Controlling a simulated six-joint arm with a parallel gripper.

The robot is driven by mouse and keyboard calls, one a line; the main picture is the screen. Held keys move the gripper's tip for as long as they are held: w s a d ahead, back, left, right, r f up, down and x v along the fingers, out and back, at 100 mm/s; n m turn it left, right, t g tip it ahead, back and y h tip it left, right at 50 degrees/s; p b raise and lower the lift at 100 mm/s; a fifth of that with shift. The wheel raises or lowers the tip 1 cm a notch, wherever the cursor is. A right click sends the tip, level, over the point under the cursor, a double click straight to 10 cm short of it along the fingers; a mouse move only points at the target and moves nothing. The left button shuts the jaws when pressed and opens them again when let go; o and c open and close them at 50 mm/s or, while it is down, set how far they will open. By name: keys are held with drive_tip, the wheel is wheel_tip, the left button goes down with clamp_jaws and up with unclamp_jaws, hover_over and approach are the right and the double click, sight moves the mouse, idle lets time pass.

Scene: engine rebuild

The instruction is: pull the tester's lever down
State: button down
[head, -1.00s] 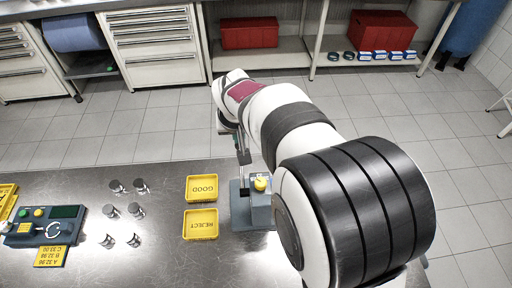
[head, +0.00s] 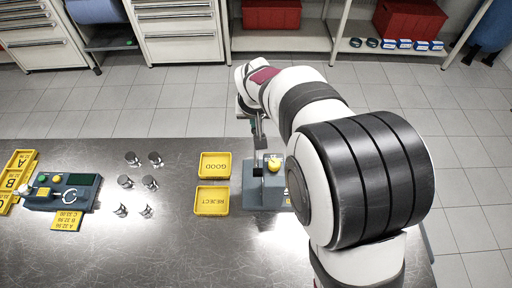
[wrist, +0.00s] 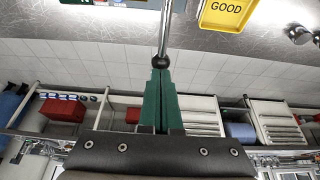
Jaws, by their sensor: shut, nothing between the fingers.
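The tester (head: 262,190) is a blue-grey block with a yellow knob on top, standing on the metal bench right of the two yellow trays. Its lever (wrist: 166,28) is a thin metal rod ending in a black ball (wrist: 158,62) in the wrist view. My gripper (wrist: 160,72) has two green fingers, shut together and empty. Their tips are right at the black ball in the wrist picture; I cannot tell whether they touch it. In the head view my arm hides part of the gripper and the tester's right side.
The GOOD tray (head: 215,165) and REJECT tray (head: 212,200) are left of the tester. Several metal pistons (head: 150,183) stand further left, near a gauge unit (head: 80,190). The front middle of the bench is clear. Drawer cabinets and shelves stand beyond the floor.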

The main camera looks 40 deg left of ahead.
drive_tip(key=shift+f, duration=0.75)
drive_tip(key=shift+f, duration=0.75)
drive_tip(key=shift+f, duration=0.85)
